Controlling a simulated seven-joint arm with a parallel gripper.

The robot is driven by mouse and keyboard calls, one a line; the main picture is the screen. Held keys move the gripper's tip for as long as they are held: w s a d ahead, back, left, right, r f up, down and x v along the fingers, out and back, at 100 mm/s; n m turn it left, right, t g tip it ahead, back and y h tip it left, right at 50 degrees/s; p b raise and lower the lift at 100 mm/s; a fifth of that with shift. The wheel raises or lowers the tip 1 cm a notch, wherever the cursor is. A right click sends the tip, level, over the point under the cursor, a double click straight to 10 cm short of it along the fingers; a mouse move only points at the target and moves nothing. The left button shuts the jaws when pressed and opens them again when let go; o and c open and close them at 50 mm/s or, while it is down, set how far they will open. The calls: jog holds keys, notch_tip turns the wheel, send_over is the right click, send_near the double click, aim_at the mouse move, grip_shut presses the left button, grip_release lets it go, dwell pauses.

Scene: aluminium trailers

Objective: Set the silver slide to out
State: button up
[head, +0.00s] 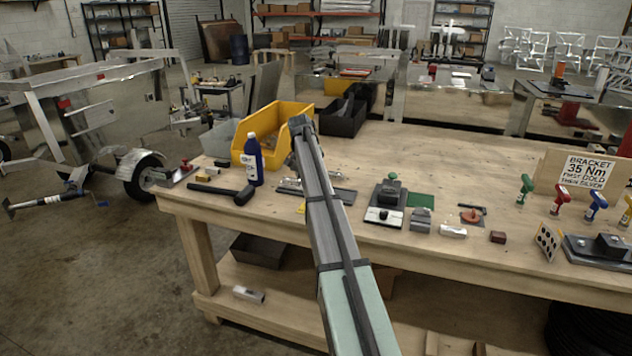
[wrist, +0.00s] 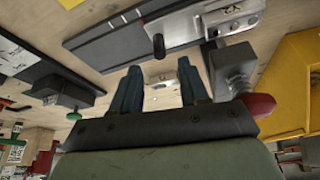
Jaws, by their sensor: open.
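The silver slide (wrist: 200,22) shows at the top of the wrist view as a bright metal piece with a black knob (wrist: 158,46), on a long dark grey rail (wrist: 100,45). In the head view the silver part (head: 290,183) and the dark rail (head: 342,196) lie on the bench, partly hidden by my arm. My gripper (wrist: 159,68) is open, with two dark fingers apart and nothing between them. The knob appears beyond the fingertips, between their lines; I see no contact. In the head view my fingers are not clearly visible.
A yellow bin (head: 262,125), a blue bottle (head: 253,160) and a black mallet (head: 226,192) are on the left of the bench. A black device (head: 386,200) stands right of my arm. A black bin (head: 345,115) is behind. The rear middle-right benchtop is clear.

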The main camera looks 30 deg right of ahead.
jog(key=x, duration=0.6)
jog(key=shift+d+f, duration=0.15)
jog(key=shift+f, duration=0.05)
jog(key=shift+c, duration=0.3)
grip_shut()
